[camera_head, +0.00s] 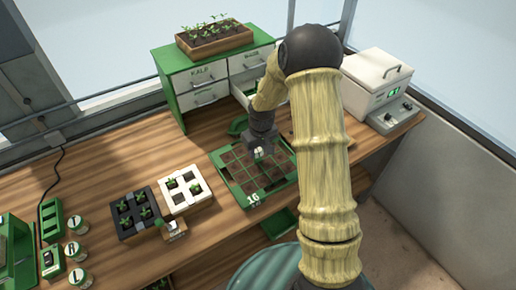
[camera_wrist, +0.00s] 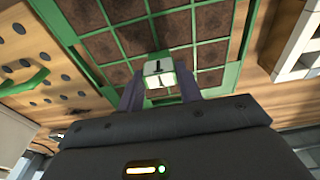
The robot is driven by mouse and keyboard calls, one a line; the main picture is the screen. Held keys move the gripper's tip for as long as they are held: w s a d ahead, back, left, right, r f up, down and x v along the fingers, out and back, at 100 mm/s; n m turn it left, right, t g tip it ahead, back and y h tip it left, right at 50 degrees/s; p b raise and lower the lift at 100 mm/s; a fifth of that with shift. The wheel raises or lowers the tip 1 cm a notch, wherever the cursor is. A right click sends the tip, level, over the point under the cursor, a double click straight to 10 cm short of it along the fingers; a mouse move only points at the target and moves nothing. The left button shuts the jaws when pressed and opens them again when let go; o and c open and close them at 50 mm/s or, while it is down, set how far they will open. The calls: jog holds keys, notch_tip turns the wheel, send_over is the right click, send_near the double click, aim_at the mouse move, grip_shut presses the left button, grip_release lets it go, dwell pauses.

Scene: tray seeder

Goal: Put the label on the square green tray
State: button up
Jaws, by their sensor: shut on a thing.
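The square green tray (camera_head: 271,193) lies on the wooden bench, its grid of cells filled with dark soil and a white "16" on its front rim. It also fills the upper part of the wrist view (camera_wrist: 62,30). My gripper (camera_head: 259,149) is over the tray's cells, pointing down. In the wrist view my gripper (camera_wrist: 160,92) is shut on a small white and green piece with a dark mark, which looks like the label (camera_wrist: 158,73). I cannot tell whether the label touches the tray.
A black seedling tray (camera_head: 125,232) and a white one (camera_head: 168,204) stand to the left. A green drawer cabinet (camera_head: 172,88) with one drawer open stands behind, with a white lidded machine (camera_head: 378,75) at right. Several jars stand at far left.

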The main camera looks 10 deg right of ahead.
jog(key=shift+f, duration=0.15)
jog(key=o, duration=1)
jog(key=shift+c, duration=0.2)
notch_tip(320, 180, up, 12)
jog(key=s+b, duration=0.1)
jog(key=shift+s+d+b, duration=0.15)
jog(key=shift+d+b, duration=0.1)
jog(key=shift+b, duration=0.05)
